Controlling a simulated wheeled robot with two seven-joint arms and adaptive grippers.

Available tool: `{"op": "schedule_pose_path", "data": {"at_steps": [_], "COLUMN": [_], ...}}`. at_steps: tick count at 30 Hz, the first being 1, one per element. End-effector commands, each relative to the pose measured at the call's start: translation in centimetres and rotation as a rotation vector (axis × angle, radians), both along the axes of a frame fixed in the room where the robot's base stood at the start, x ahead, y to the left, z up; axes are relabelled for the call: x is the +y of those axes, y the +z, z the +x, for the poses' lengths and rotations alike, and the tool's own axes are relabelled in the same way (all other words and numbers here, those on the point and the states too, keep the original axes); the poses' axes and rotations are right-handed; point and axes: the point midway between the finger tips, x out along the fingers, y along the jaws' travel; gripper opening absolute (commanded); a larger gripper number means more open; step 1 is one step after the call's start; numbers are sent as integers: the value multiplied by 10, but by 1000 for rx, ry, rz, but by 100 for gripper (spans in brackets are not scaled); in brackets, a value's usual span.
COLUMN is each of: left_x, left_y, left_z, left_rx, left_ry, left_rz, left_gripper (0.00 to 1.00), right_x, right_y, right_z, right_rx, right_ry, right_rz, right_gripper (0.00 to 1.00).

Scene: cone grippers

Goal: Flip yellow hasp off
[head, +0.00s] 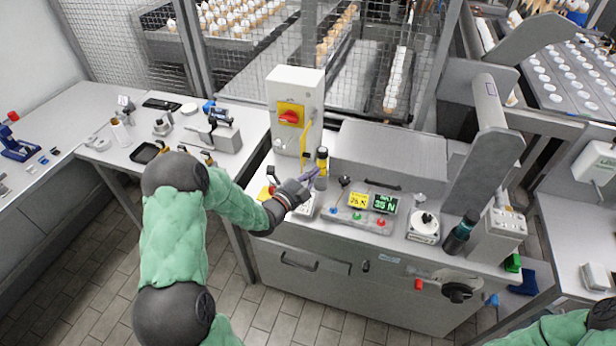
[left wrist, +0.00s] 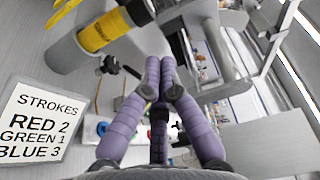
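The white switch box (head: 296,88) stands at the back left of the machine bench, with a red rotary switch (head: 290,116) on a yellow plate. A narrow yellow strip, seemingly the yellow hasp (head: 306,143), shows at the box's lower right. My left gripper (head: 311,177) is in front of and below the box, apart from the strip. Its purple fingers (left wrist: 160,67) are together in the left wrist view, with nothing seen between them. My right gripper is out of view; only part of that arm shows at lower right.
A grey cylinder with a yellow band (head: 321,163) stands close beside my left fingers; it also shows in the left wrist view (left wrist: 72,52). A strokes card (left wrist: 38,125) lies near. The control panel with displays (head: 366,205) is to the right.

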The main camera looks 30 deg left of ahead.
Motion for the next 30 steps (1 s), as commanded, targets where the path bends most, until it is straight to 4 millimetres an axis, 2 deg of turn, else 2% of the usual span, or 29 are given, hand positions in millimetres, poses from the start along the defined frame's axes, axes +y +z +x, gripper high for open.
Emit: {"op": "schedule_pose_path", "data": {"at_steps": [3,10,12,18,30], "left_x": [-4,-8,8,27,32], "left_y": [-1,-1,-1,-1,0], "left_z": [24,65,60,55,53], "left_rx": [-2,-1,0,0,0], "left_ry": [-3,-4,5,2,0], "left_rz": [0,1,0,0,-1], "left_gripper": [0,0,0,0,0], "right_x": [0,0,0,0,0], "right_y": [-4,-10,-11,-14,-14], "right_z": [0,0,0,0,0], "right_rx": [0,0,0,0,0], "right_ry": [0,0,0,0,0], "right_rz": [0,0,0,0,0], "right_gripper": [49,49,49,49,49]}}
